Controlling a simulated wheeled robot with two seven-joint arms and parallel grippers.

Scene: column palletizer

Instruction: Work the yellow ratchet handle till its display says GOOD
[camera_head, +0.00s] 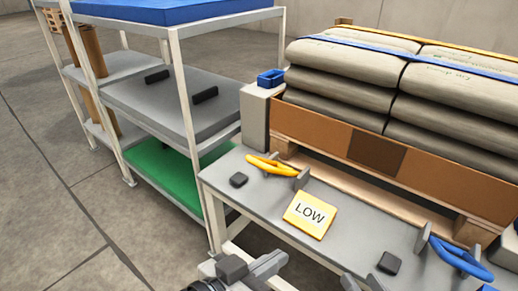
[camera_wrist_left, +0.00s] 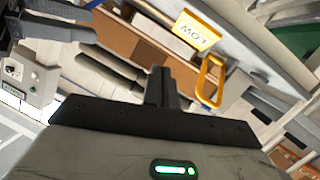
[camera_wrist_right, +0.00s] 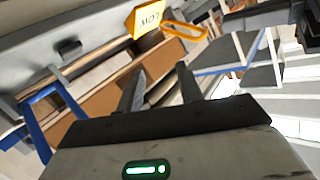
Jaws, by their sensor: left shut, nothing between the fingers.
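The yellow ratchet handle (camera_head: 272,165) sits at the left end of the grey bench. It also shows in the left wrist view (camera_wrist_left: 203,84) and the right wrist view (camera_wrist_right: 184,31). The yellow display (camera_head: 309,214) on the bench reads LOW. It shows in the left wrist view (camera_wrist_left: 197,31) and right wrist view (camera_wrist_right: 148,17). My left gripper (camera_wrist_left: 161,88) is shut and empty, apart from the handle. In the head view, parts of my arms show at the bottom edge. My right gripper (camera_wrist_right: 160,85) is open, its fingers apart with nothing held between them.
A blue handle (camera_head: 460,260) stands at the bench's right end. Dark blocks (camera_head: 239,180) lie on the bench (camera_head: 255,205). Stacked grey sacks (camera_head: 345,66) on a pallet stand behind. A shelf rack (camera_head: 196,116) stands left. The floor at far left is clear.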

